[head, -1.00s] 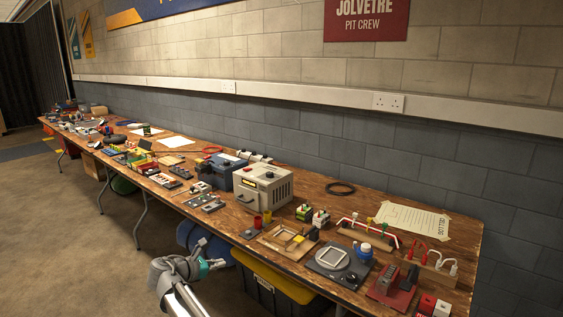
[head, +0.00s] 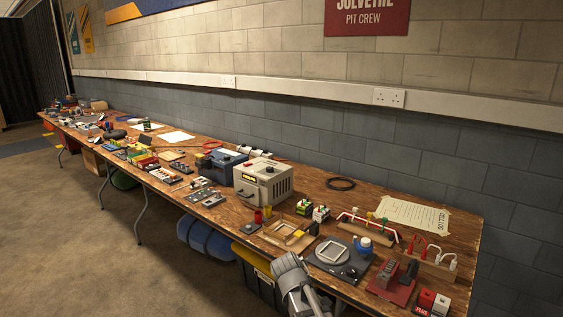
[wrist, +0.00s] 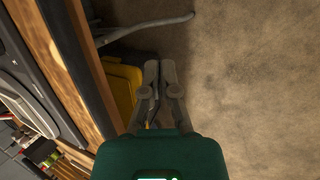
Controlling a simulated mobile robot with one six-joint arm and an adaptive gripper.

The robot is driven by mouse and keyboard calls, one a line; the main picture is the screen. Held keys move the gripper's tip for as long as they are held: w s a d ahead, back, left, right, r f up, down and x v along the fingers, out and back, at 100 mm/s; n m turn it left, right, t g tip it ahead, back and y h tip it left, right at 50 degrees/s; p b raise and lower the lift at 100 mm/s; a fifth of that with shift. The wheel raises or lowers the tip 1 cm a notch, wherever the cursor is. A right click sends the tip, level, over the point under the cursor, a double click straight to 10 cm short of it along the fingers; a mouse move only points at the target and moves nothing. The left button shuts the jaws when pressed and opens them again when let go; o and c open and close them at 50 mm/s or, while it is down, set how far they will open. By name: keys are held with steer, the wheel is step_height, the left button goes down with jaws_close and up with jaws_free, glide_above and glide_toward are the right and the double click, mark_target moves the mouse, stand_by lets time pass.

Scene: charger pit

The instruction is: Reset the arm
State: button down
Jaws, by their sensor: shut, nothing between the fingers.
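My gripper (wrist: 160,75) shows in the wrist view with its two grey fingers together and nothing between them. It points down past the front edge of the workbench (wrist: 80,50), over the floor (wrist: 250,80). In the head view my grey arm rises at the bottom, in front of the bench's front edge. I cannot make out the fingers in the head view.
The long wooden bench (head: 335,200) carries a charger box (head: 263,182), a grey plate with a white frame (head: 335,255) and many small parts. Under it stand a yellow-lidded black tote (head: 250,262) and a blue roll (head: 205,240). Open floor (head: 90,260) lies left.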

steer(key=s+d+f+m+g+y, duration=0.2)
steer(key=s+d+m+y, duration=0.3)
steer(key=s+d+m, duration=0.4)
step_height(320, 180, up, 23)
steer(key=a+p, duration=0.1)
steer(key=p, duration=2.1)
steer(key=shift+s+p, duration=0.3)
steer(key=shift+p, duration=0.05)
